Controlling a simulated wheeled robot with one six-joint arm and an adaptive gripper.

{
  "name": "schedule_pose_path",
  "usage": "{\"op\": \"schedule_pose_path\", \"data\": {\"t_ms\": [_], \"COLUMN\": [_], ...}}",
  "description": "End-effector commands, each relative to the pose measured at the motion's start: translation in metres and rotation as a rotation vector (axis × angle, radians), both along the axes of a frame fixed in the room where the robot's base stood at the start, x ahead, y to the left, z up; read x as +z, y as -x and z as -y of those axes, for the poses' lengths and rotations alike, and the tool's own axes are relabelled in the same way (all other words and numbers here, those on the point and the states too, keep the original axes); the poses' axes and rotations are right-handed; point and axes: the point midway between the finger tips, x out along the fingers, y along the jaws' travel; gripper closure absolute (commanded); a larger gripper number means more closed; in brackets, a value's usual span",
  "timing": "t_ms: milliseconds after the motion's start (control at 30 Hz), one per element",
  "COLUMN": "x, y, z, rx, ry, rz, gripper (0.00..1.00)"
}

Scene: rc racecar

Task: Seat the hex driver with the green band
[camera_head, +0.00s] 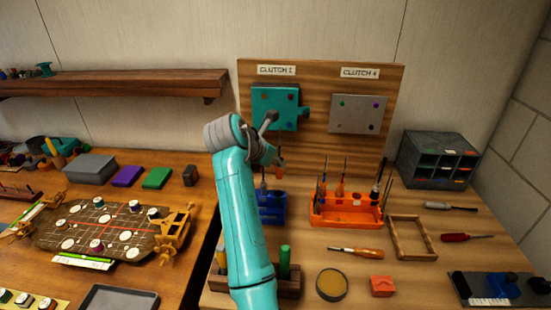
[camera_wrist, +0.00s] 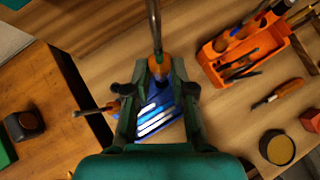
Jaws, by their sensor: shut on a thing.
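My gripper (camera_head: 272,158) is shut on an orange-handled driver (camera_wrist: 158,66), raised above the blue rack (camera_head: 272,212). In the wrist view the handle sits between the fingers and the shaft points up the picture, away from my palm. A small greenish mark shows on the handle, but I cannot tell surely if it is a band. The blue rack (camera_wrist: 158,122) lies below the gripper. The orange rack (camera_head: 345,217) stands to its right with several drivers upright in it. Teal (camera_head: 275,107) and grey (camera_head: 358,114) clutch plates with coloured dots hang on the wooden backboard.
An orange-handled screwdriver (camera_head: 356,251), a round tin (camera_head: 332,284) and an orange block (camera_head: 382,286) lie in front of the orange rack. A wooden frame (camera_head: 428,238) and a grey drawer unit (camera_head: 437,160) stand right. A shelf (camera_head: 110,83) is on the left wall.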

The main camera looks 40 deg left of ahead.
Motion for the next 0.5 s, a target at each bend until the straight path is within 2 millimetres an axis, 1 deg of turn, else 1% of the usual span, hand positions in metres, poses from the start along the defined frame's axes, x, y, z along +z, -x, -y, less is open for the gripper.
{"op": "schedule_pose_path", "data": {"t_ms": [500], "x": [-0.042], "y": [0.0], "z": [0.0], "rx": [0.001], "ry": [0.001], "rz": [0.0], "gripper": [1.0]}}
